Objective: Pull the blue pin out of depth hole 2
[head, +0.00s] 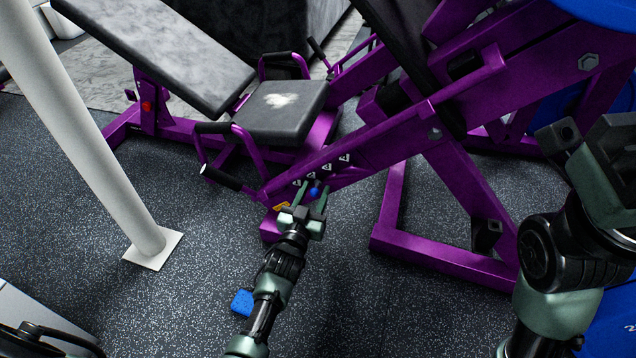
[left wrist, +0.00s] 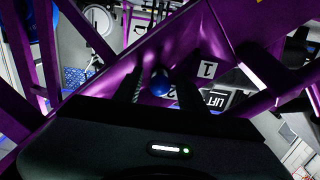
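The blue pin (head: 314,191) has a round blue knob and sits at the lower end of the purple slanted beam (head: 352,150), beside small number labels. In the left wrist view the knob (left wrist: 161,84) is against the beam, near a label reading 1 and a partly hidden label that looks like 2. My left gripper (head: 313,194) is open, with one finger on each side of the knob. Gaps show between knob and fingers in the left wrist view (left wrist: 160,88). The pin's shaft is hidden. My right arm shows at the right edge; its fingertips are not visible.
A black padded bench (head: 165,55) and seat (head: 282,108) with black handles stand behind the beam. A white post (head: 90,130) rises at the left. A small blue block (head: 242,303) lies on the speckled floor. Purple frame legs (head: 440,262) stand to the right.

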